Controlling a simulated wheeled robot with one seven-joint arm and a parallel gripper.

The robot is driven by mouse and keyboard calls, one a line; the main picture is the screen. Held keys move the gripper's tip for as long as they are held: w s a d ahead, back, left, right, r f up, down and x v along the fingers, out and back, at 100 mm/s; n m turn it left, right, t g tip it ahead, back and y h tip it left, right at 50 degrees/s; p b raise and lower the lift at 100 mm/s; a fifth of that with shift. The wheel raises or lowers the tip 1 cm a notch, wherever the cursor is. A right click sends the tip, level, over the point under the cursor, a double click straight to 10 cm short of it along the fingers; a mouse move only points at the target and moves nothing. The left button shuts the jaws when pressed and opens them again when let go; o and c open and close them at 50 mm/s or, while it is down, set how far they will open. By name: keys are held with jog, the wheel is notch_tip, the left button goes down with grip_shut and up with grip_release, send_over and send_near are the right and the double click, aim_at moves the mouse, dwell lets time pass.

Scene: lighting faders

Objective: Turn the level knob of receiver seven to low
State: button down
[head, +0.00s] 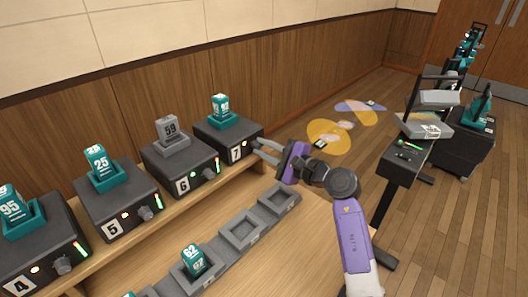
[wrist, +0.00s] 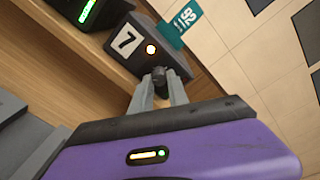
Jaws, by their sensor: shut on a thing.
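Receiver seven (head: 228,137) is a dark box with a white "7" label, at the right end of the shelf in the head view. In the wrist view its front face (wrist: 140,55) shows the "7" label and a lit orange light. Its level knob (wrist: 159,74) is dark and sits between my fingertips. My gripper (head: 262,149) reaches in from the right and is shut on the knob; it also shows in the wrist view (wrist: 160,82). The fingers hide much of the knob, so its pointer cannot be read. No green level bar shows on receiver seven.
Receivers six (head: 181,163), five (head: 117,199) and four (head: 38,254) stand to the left on the same shelf. Below is a row of grey holders, one with a teal pack (head: 194,260).

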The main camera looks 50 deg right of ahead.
jog(key=shift+f+n, duration=0.1)
jog(key=shift+n, duration=0.2)
dwell(0.4)
jog(key=c, duration=1.3)
grip_release()
